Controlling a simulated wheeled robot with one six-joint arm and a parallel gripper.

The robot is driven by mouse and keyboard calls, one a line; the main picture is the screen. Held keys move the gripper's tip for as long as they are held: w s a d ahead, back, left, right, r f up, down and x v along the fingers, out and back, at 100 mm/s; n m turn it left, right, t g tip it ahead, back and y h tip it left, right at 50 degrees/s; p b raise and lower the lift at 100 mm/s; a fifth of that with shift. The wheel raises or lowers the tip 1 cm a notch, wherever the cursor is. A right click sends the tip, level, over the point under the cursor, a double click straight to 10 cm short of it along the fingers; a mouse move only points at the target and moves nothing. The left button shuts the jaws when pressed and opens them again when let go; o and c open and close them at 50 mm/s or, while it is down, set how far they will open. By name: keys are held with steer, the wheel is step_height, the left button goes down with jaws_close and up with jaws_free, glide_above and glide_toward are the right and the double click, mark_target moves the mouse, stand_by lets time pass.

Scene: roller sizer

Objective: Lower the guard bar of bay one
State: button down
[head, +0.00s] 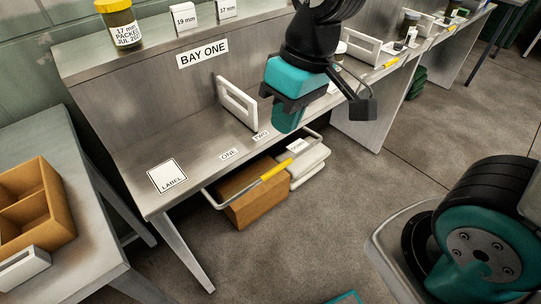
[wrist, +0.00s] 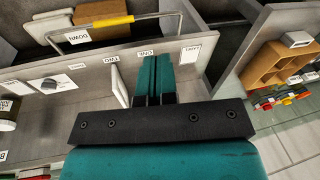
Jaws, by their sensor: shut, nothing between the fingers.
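The guard bar of bay one (head: 277,171) is a thin metal bar with a yellow grip. In the head view it stands out in front of the worktop's front edge and looks low, below the top. It also shows in the wrist view (wrist: 102,27), beside a DOWN label (wrist: 78,37). The BAY ONE sign (head: 203,53) is on the back panel. My gripper (head: 287,126) is shut and empty, above the worktop near the white divider, apart from the bar. Its teal fingers also show in the wrist view (wrist: 154,60).
The worktop (head: 190,140) carries a LABEL card (head: 167,176) and a white divider (head: 237,103). A cardboard box (head: 250,196) and a white container (head: 308,163) sit under the bar. A side table with an orange sectioned box (head: 33,205) stands at left.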

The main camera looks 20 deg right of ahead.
mark_target(278, 167)
steer(key=w+d+f+m+h, duration=0.2)
steer(key=w+d+f+h, duration=0.15)
steer(key=w+f, duration=0.55)
steer(key=shift+y, duration=0.45)
steer(key=f, duration=1.1)
steer(key=shift+w+d+f, duration=0.1)
steer(key=shift+w+f, duration=0.35)
steer(key=shift+f, duration=0.7)
